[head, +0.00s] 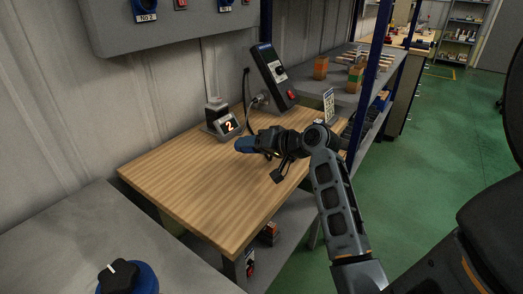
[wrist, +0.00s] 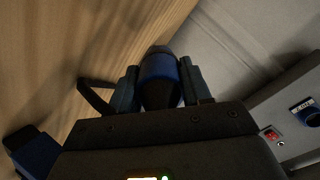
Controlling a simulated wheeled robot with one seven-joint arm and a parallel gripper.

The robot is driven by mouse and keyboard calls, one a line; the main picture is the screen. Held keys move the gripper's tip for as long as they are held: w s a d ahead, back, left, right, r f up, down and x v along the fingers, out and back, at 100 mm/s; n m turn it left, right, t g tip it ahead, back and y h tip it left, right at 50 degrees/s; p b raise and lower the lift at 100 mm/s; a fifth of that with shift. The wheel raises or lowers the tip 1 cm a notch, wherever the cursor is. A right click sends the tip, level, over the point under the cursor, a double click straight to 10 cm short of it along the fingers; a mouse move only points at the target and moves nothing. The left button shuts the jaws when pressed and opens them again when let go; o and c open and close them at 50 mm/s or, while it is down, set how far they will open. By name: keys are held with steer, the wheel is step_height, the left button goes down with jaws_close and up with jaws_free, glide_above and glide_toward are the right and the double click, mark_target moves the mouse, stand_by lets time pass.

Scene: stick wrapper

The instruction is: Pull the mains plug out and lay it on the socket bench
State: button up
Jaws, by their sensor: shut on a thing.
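My gripper (wrist: 160,82) is shut on a dark plug with a blue band (wrist: 158,68), which sits between its two fingers in the wrist view. In the head view my gripper (head: 253,145) is over the back part of the wooden socket bench (head: 190,175), with the blue of the plug (head: 245,145) at its end. The dark socket panel (head: 268,65) with a red switch stands tilted at the back of the bench, and the gripper is apart from it. A black cable (head: 246,100) curves down beside the panel. The plug's pins are hidden.
A small display reading 2 (head: 228,125) stands at the bench's back edge near the wall. A small sign (head: 328,105) stands at the right. A grey shelf (head: 345,75) with blocks is behind. The bench's left and front are clear. A grey surface with a dial (head: 125,277) is nearest.

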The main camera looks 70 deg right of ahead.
steer(key=w, duration=0.3)
steer(key=shift+w+d+f+b, duration=0.15)
steer(key=shift+w+d+b, duration=0.15)
steer(key=shift+d+b, duration=0.1)
steer(key=shift+w+f+b, duration=0.1)
steer(key=shift+f+b, duration=0.3)
steer(key=shift+f, duration=0.3)
steer(key=o, duration=1.2)
steer(key=shift+o, duration=0.2)
steer(key=shift+v, duration=3.95)
